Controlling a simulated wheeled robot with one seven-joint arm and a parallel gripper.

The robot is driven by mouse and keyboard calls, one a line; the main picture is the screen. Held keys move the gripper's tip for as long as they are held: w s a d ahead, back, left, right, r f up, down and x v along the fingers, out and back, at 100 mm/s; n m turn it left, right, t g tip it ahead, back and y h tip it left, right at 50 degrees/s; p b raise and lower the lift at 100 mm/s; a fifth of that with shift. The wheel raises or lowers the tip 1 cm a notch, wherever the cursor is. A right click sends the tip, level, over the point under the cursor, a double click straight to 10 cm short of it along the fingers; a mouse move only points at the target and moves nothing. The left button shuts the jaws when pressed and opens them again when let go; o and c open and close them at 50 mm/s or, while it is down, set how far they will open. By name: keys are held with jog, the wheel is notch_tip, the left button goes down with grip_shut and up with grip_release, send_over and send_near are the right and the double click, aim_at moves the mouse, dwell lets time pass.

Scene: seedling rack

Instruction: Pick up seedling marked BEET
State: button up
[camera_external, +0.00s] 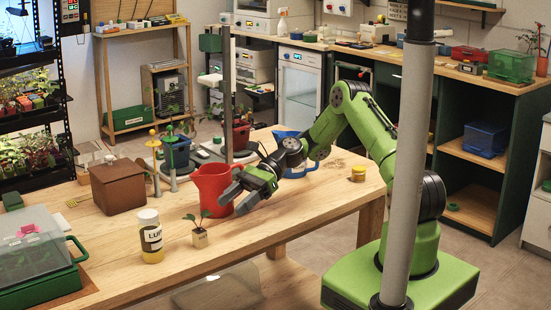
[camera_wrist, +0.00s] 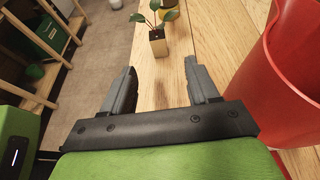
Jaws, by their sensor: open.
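A small seedling with green leaves stands upright in a tan square pot (camera_external: 200,238) near the table's front edge. A mark on the pot is too small to read. In the wrist view the same pot (camera_wrist: 158,45) is ahead, between and beyond my fingertips. My gripper (camera_external: 232,202) is open and empty, above the table to the right of the pot and apart from it. Both fingers of my gripper (camera_wrist: 160,67) show apart in the wrist view, with bare wood between them.
A red jug (camera_external: 212,187) stands close beside my gripper, and its wall (camera_wrist: 295,80) fills the wrist view's right. A labelled bottle (camera_external: 150,237) with yellow contents stands left of the seedling. A brown box (camera_external: 118,186) and a green crate (camera_external: 40,285) are farther left.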

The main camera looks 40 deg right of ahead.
jog(key=b, duration=0.2)
send_near(195, 238)
jog(key=x, duration=0.4)
jog(key=shift+f, duration=0.25)
jog(key=b+x, duration=0.2)
jog(key=x, duration=0.4)
jog(key=shift+a+r, duration=0.1)
jog(key=shift+a, duration=0.1)
jog(key=shift+d+r, duration=0.1)
jog(key=shift+c, duration=0.4)
jog(key=c, duration=0.9)
